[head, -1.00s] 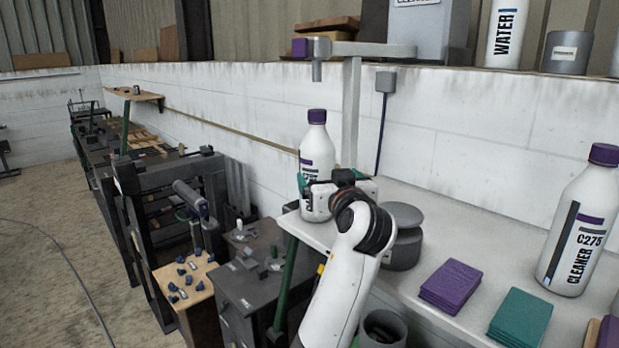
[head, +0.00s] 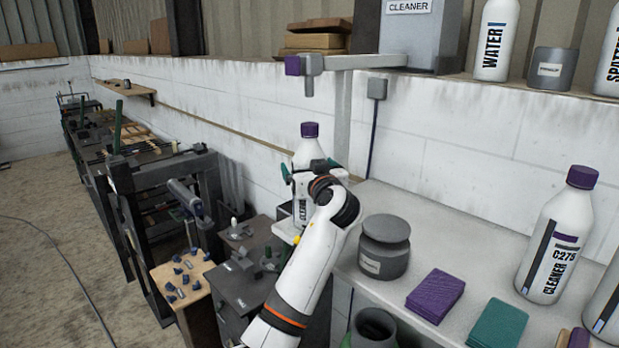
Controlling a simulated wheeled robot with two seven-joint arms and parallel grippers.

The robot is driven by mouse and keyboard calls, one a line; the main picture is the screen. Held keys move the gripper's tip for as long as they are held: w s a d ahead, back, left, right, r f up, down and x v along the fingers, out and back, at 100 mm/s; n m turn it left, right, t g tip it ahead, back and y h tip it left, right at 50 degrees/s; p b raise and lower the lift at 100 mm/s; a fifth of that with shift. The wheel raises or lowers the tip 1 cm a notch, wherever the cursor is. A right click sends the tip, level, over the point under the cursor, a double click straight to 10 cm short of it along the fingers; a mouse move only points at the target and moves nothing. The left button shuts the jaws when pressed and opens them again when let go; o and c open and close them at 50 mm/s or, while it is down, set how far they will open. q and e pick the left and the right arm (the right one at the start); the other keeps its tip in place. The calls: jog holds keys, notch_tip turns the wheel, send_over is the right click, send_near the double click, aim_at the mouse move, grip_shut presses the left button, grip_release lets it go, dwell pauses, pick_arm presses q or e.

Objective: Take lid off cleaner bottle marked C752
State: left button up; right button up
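A white bottle (head: 308,152) with a purple lid (head: 310,130) stands near the left end of the white shelf. Part of its CLEANER label shows, but its code is hidden behind my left gripper (head: 309,170). That gripper is in front of the bottle's upper body, below the lid, with parts showing on both sides; whether it grips is unclear. Another cleaner bottle (head: 552,240), marked C275, stands on the right of the shelf with its purple lid (head: 582,177) on. My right gripper is not in view.
A grey bracket arm (head: 358,62) with a purple end juts out above the bottle. A grey round container (head: 384,250), purple cloths (head: 435,297) and green cloths (head: 497,325) lie to the right. Another bottle (head: 606,308) is cut off at the right edge.

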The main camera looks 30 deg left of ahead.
pick_arm(q)
jog(key=shift+w+a, duration=0.45)
jog(key=shift+a, duration=0.05)
jog(key=shift+d, duration=0.1)
jog(key=shift+c, duration=1)
jog(key=c, duration=1.2)
